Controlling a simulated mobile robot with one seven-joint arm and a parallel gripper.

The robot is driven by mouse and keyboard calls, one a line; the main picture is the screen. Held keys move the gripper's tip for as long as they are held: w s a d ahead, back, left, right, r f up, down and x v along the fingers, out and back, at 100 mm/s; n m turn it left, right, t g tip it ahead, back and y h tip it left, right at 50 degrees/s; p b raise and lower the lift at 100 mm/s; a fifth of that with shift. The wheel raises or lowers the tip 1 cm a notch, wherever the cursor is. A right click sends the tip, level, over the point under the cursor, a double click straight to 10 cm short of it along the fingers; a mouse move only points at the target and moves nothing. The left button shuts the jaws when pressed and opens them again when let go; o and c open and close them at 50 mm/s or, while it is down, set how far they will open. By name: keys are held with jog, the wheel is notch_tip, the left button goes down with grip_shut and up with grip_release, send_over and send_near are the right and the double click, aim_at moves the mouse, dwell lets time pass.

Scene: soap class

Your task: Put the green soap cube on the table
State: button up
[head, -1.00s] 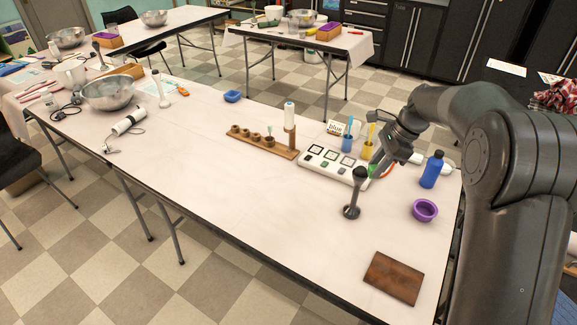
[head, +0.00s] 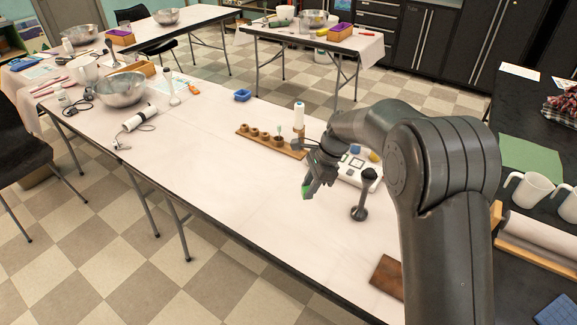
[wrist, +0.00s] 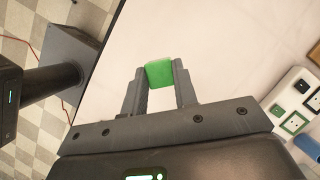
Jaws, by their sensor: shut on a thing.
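The green soap cube (wrist: 159,73) is between the two fingertips of my gripper (wrist: 160,82) in the wrist view. My gripper is shut on it. In the head view the green cube (head: 306,191) shows at the tip of my gripper (head: 309,190), over the long white table (head: 240,180). The cube appears held above the tabletop; the exact height cannot be told. The white tabletop fills much of the wrist view behind the cube.
A dark upright blender stick (head: 361,200) stands right of my gripper. A white soap mould (head: 352,167) and a wooden rack (head: 270,142) are behind it. A brown board (head: 388,275) lies near the front right. The table left of my gripper is clear.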

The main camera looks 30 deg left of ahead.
jog(key=x, duration=0.3)
jog(key=shift+w+f, duration=0.2)
jog(key=shift+f, duration=0.3)
jog(key=s+a+f, duration=0.1)
jog(key=a+f, duration=0.1)
jog(key=a, duration=0.1)
jog(key=s+a+f, duration=0.1)
jog(key=a+f, duration=0.1)
jog(key=a, duration=0.1)
jog(key=s+a+f, duration=0.1)
jog(key=a+f, duration=0.1)
jog(key=a, duration=0.2)
jog(key=shift+s+a+f, duration=0.1)
jog(key=shift+s+f, duration=0.2)
jog(key=shift+f, duration=1.95)
jog(key=shift+f, duration=0.15)
jog(key=o, duration=0.9)
jog(key=shift+o, duration=0.2)
jog(key=v, duration=1.2)
